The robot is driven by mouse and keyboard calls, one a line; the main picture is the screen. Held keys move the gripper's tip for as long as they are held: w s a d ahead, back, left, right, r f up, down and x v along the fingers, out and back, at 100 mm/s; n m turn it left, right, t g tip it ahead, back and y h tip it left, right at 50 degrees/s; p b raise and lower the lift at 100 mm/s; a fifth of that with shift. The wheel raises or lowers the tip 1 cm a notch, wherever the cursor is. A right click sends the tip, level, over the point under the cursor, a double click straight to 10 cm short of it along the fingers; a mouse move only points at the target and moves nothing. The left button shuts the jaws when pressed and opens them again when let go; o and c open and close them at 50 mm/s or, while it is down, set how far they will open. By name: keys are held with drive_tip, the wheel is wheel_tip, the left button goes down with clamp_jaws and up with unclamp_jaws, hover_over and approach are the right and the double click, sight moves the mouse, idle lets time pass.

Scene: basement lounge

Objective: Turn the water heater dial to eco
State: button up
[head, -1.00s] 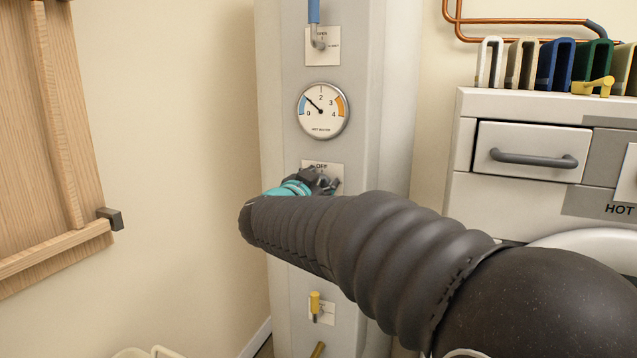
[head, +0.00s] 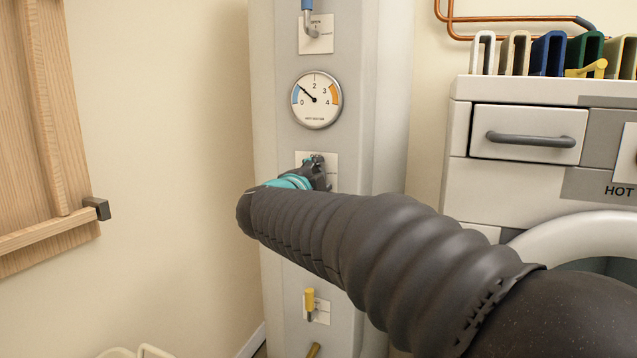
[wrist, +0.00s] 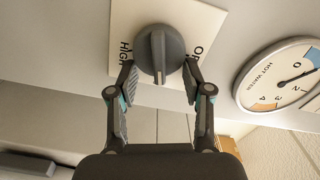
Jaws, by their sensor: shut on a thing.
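The water heater dial (wrist: 172,52) is a round grey knob with a raised grip bar, on a white label plate (wrist: 205,25) on the heater's face. In the wrist view the bar runs up and down, with "HIGH" to its left and the partly hidden word starting with "O" to its right. No eco mark is readable. My gripper (wrist: 159,74) is shut on the dial, one finger at each side of its lower half. In the head view my gripper (head: 318,172) covers the dial and most of the plate (head: 331,163).
A hot water gauge (head: 316,100) is just above the dial. A blue-handled valve (head: 307,22) is higher up and a yellow-handled valve (head: 310,300) lower down. A wooden frame (head: 50,130) stands left, a white appliance with a drawer (head: 525,135) right.

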drive_tip(key=shift+f+m+b, duration=0.15)
drive_tip(key=shift+m+b, duration=0.15)
drive_tip(key=shift+m, duration=0.2)
idle(0.3)
drive_tip(key=o, duration=1.1)
drive_tip(key=shift+o, duration=0.2)
drive_tip(key=v, duration=1.2)
